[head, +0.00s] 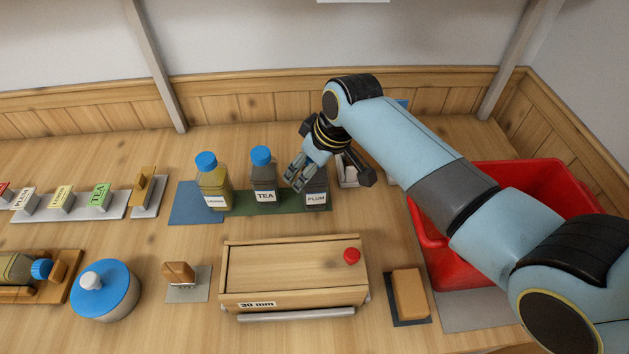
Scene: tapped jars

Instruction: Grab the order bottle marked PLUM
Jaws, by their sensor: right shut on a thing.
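The bottle marked PLUM (316,200) is dark with a white label and stands upright at the right end of the green mat (287,206). My right gripper (302,180) reaches down over its top from behind and is shut on it. The bottle's cap and upper part are hidden by the gripper. The bottle marked TEA (264,175), dark with a blue cap, stands just left of it. A yellowish bottle (215,181) with a blue cap stands further left; its small label is hard to read. My left gripper is not in view.
A red bin (515,172) stands right, partly behind my right arm. A wooden box (290,275) with a red knob lies in front of the bottles. Label cards (99,194), a blue-lidded jar (104,290) and a lying bottle (17,268) are left.

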